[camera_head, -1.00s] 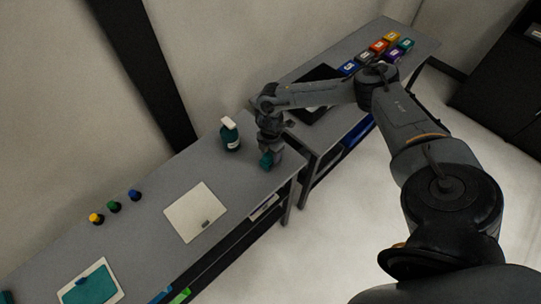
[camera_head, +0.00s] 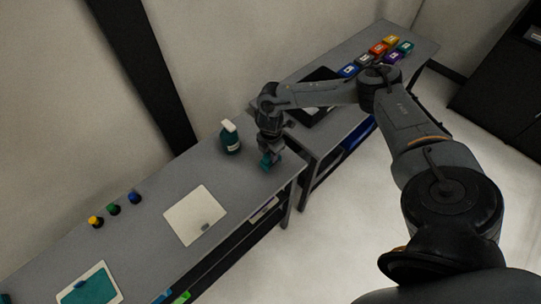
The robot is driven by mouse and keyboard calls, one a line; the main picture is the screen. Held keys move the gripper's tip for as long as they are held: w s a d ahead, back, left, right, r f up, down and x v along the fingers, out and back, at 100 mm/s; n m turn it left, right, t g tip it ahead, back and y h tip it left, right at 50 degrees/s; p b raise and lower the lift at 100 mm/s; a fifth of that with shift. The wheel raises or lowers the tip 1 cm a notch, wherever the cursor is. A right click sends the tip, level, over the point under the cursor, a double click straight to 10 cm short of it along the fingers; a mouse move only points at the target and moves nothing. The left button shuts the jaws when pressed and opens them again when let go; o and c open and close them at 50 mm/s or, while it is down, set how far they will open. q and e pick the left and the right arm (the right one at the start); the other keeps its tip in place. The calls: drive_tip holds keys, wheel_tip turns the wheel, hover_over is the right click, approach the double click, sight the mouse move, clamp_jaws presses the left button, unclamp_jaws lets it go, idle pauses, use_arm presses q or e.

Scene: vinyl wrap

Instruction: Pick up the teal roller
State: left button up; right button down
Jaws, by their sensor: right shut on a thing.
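The teal roller (camera_head: 267,161) is a small teal piece at the right end of the grey table, beside the spray bottle. My right gripper (camera_head: 267,154) points down over it and is shut on it, with the fingers hiding part of it. The picture is too small to tell whether the roller touches the table top. My left gripper does not show.
A teal spray bottle (camera_head: 230,138) with a white top stands just left of my right gripper. A white sheet (camera_head: 191,222) lies on the table (camera_head: 155,203). Yellow (camera_head: 95,221), green (camera_head: 113,209) and blue (camera_head: 134,197) small items stand at the back edge. Several coloured boxes (camera_head: 379,47) sit on the far table.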

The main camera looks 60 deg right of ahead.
wheel_tip(320, 180, up, 3)
drive_tip(key=shift+f, duration=0.15)
drive_tip(key=s+d+r+b, duration=0.2)
drive_tip(key=s+d+r, duration=0.5)
drive_tip(key=d, duration=0.2)
drive_tip(key=shift+d, duration=0.2)
